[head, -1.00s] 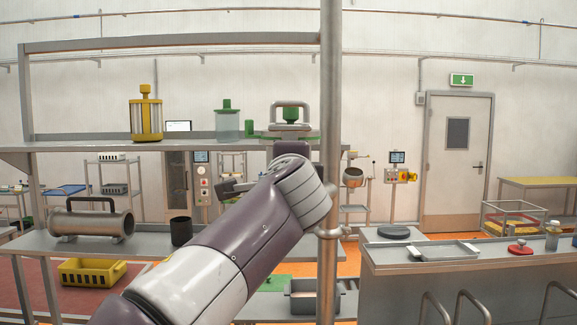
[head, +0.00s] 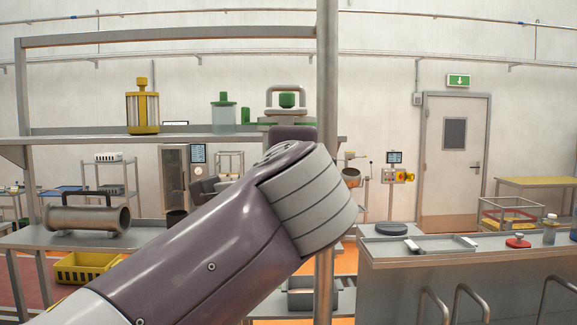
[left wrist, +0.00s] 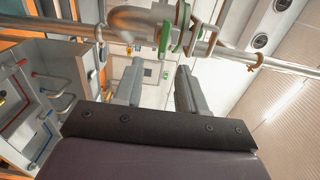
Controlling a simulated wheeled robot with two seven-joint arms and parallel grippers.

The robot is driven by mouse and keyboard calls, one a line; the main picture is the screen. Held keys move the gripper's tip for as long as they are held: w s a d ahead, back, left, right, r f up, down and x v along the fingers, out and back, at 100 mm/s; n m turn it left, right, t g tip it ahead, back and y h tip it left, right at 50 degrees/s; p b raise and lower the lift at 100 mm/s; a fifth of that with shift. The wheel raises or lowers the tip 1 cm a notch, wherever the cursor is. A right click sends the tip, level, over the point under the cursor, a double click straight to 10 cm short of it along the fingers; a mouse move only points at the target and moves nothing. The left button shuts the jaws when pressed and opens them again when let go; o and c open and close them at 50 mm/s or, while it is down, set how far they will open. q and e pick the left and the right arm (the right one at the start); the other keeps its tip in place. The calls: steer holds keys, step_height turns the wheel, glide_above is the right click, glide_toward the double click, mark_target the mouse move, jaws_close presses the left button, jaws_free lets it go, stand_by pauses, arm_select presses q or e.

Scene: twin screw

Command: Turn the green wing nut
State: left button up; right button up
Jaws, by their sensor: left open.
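In the left wrist view a green ring-like part (left wrist: 165,36) sits around a metal pipe (left wrist: 135,20) at the top. I cannot make out a wing nut's wings on it. My left gripper (left wrist: 161,66) is open and empty, its two grey fingers pointing toward this part and apart from it. In the head view my left arm crosses the middle and hides most of its gripper. Green parts there include a knob (head: 287,100) under a metal handle on the shelf; I cannot tell whether one is the wing nut. My right gripper is not in view.
A steel post (head: 326,60) stands close beside my left arm. The upper shelf (head: 80,140) holds a yellow cylinder (head: 143,108) and a green-lidded jar (head: 223,113). A metal cylinder (head: 88,218) lies on the lower bench. A counter (head: 450,275) stands at right.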

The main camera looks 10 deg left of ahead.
arm_select(q)
steer(key=shift+s+d+r+p, duration=0.15)
steer(key=shift+s+r+p, duration=0.1)
steer(key=shift+s+p, duration=0.55)
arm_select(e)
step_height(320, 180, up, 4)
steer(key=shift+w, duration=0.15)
arm_select(q)
steer(key=shift+w+d, duration=0.1)
steer(key=shift+w, duration=0.05)
